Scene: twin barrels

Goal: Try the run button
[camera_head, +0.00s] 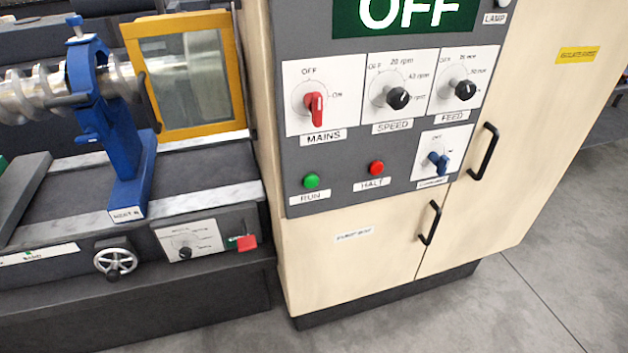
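The green run button (311,181) sits low on the left of the grey control panel (342,165), above a label reading RUN. The red halt button (376,167) is to its right, above a HALT label. The red mains knob (315,106), the black speed knob (398,98) and the black feed knob (465,90) are in a row above. A blue knob (438,162) is at the lower right of the panel. A green display (405,14) at the top reads OFF. Neither of my grippers shows in the head view.
A machine bed with a blue stand (124,150) and a yellow-framed guard (190,75) stands at the left. A handwheel (116,261) is on its front. Black door handles (430,222) project from the cream cabinet (350,265). Grey floor (520,285) in front is clear.

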